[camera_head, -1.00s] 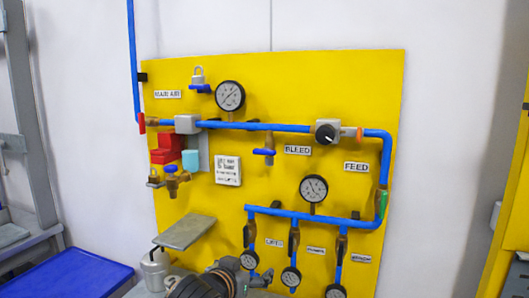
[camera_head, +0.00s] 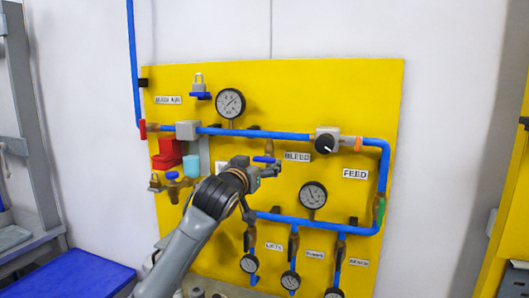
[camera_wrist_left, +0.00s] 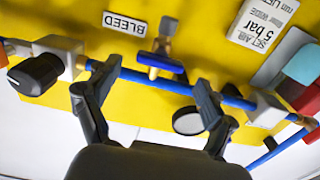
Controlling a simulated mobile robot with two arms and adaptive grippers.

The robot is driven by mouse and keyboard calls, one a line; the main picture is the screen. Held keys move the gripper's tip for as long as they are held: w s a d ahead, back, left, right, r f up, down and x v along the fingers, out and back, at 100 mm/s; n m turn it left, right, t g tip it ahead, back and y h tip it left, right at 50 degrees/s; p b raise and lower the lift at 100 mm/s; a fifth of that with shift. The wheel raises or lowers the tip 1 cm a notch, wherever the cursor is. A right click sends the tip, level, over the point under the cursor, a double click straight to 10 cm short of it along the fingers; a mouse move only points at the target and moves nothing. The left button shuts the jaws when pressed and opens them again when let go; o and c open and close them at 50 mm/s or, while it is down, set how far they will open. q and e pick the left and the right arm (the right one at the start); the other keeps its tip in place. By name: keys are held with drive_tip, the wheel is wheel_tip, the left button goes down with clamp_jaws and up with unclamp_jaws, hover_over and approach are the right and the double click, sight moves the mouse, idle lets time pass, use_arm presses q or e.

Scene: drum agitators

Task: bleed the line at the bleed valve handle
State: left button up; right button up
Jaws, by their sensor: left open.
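The blue bleed valve handle (camera_head: 264,159) sits on a short brass drop below the upper blue pipe, left of the BLEED label (camera_head: 297,157). It also shows in the left wrist view (camera_wrist_left: 160,63), crosswise on its brass body. My left gripper (camera_head: 267,171) is just in front of and below the handle in the head view, partly covering the valve. In the wrist view my left gripper (camera_wrist_left: 158,76) is open, with the handle between its spread fingers in the picture. Gaps show on both sides; I cannot tell the depth. My right gripper is not in view.
The yellow panel (camera_head: 350,90) carries a round gauge (camera_head: 230,103), a black knob (camera_head: 325,143) right of the handle and a red block (camera_head: 168,155) at left. A blue-topped surface (camera_head: 70,280) is at lower left.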

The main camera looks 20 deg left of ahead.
sight(263, 160)
use_arm(q)
drive_tip(key=shift+w+p, duration=0.8)
drive_tip(key=shift+w, duration=1.6)
drive_tip(key=c, duration=1.2)
